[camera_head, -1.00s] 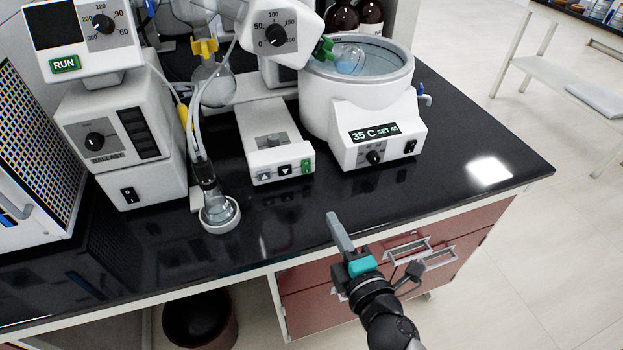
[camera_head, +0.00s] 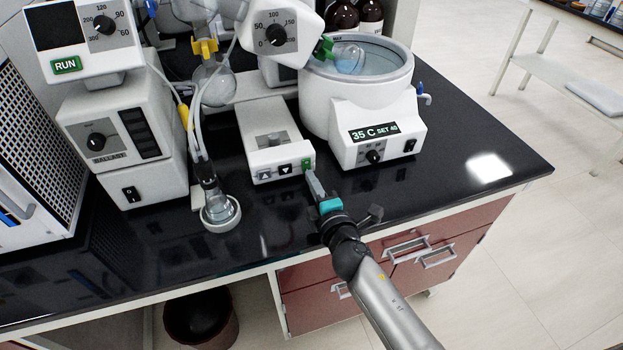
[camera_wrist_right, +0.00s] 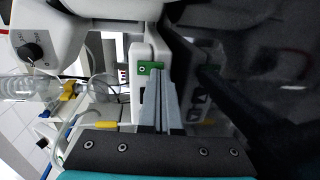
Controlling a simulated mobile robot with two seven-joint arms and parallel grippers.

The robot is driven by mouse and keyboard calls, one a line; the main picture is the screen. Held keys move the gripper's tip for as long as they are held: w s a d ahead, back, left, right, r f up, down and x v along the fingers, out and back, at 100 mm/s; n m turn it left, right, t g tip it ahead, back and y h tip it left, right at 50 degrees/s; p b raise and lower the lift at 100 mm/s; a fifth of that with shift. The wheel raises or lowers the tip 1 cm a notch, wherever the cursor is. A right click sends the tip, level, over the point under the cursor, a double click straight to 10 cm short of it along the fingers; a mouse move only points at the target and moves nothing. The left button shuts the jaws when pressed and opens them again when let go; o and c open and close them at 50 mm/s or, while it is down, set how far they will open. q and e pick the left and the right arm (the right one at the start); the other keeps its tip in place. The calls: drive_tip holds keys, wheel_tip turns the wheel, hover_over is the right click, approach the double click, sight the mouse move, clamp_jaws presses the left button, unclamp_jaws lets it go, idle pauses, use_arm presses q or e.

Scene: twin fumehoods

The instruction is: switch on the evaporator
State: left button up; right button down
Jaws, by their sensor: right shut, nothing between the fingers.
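The evaporator stands on the black bench. Its white base (camera_head: 270,140) has two arrow buttons and a green switch (camera_head: 307,165) at the right end of its front face. Its white heating bath (camera_head: 345,110) with a 35 C display stands to the right, and its dial head (camera_head: 280,35) is above. My right gripper (camera_head: 311,178) is shut and empty, its tips at or just in front of the green switch. In the right wrist view the green switch (camera_wrist_right: 150,68) shows just beyond the closed fingertips (camera_wrist_right: 157,75); I cannot tell whether they touch. My left gripper is not in view.
A white pump unit with a RUN display (camera_head: 85,40) stands to the left. A small glass flask (camera_head: 217,207) sits at the bench front, with tubing above it. The bench front right of the gripper (camera_head: 450,180) is clear.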

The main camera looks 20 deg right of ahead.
drive_tip(key=shift+w, duration=0.35)
drive_tip(key=shift+w+f, duration=0.15)
drive_tip(key=shift+w, duration=0.05)
drive_tip(key=shift+s, duration=0.15)
drive_tip(key=shift+s, duration=0.35)
drive_tip(key=s, duration=0.4)
drive_tip(key=s+r, duration=0.1)
drive_tip(key=s, duration=0.3)
drive_tip(key=s+b, duration=0.1)
drive_tip(key=s, duration=0.3)
drive_tip(key=shift+s+d+r, duration=0.2)
drive_tip(key=shift+s+r, duration=0.05)
drive_tip(key=shift+s, duration=0.15)
drive_tip(key=shift+s+r, duration=0.15)
drive_tip(key=shift+s, duration=0.6)
